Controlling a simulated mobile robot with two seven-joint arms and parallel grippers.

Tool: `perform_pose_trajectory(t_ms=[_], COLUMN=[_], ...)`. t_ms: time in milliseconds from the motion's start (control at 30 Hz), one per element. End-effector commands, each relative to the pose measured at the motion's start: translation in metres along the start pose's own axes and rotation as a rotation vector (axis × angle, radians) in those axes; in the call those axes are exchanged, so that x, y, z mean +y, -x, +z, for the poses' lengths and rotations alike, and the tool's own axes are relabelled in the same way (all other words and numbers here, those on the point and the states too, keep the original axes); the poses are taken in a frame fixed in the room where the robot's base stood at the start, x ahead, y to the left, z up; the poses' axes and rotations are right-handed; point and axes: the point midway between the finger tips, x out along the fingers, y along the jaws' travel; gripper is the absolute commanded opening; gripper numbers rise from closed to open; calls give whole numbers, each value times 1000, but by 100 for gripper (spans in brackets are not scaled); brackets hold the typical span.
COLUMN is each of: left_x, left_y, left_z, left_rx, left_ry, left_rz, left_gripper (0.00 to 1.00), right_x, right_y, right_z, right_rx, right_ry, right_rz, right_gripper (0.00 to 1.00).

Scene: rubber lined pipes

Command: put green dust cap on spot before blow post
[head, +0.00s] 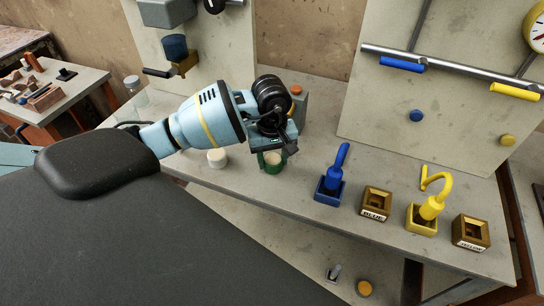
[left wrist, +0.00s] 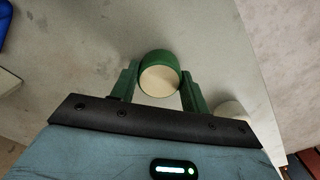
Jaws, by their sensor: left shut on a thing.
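The green dust cap (left wrist: 158,78) is a short round cap with a green rim and a pale face. My left gripper (left wrist: 160,88) is shut on it, with a green finger on each side. In the head view the cap (head: 272,159) is low over the bench, under the gripper (head: 271,155); I cannot tell whether it touches the top. A grey block with an orange knob (head: 296,90) stands just behind my gripper and is partly hidden by it. I cannot tell whether it is the blow post, and no marked spot shows. My right gripper is not in view.
A white cap (head: 216,158) sits on the bench left of my gripper. To the right stand a blue hooked tool (head: 332,180), a BLUE-labelled brown holder (head: 375,204), a yellow hooked tool (head: 430,205) and another labelled brown holder (head: 470,232). Upright panels rise behind.

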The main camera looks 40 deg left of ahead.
Motion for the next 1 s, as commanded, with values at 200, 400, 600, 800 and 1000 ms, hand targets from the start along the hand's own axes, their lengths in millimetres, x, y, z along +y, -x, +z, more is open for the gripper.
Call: perform_pose_trajectory(t_ms=[200, 400, 600, 800, 1000], left_x=[0, 0, 0, 0, 0], left_y=[-1, -3, -3, 1, 26], left_z=[0, 0, 0, 0, -1], left_rx=[0, 0, 0, 1, 4], left_ry=[0, 1, 1, 0, 0], left_rz=[0, -1, -1, 1, 3], left_gripper=[21, 60, 67, 67, 67], right_x=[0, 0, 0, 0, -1], right_y=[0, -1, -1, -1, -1], right_z=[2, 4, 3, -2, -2], right_rx=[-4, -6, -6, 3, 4], right_ry=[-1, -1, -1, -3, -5], right_rz=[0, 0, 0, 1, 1], right_gripper=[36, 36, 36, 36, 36])
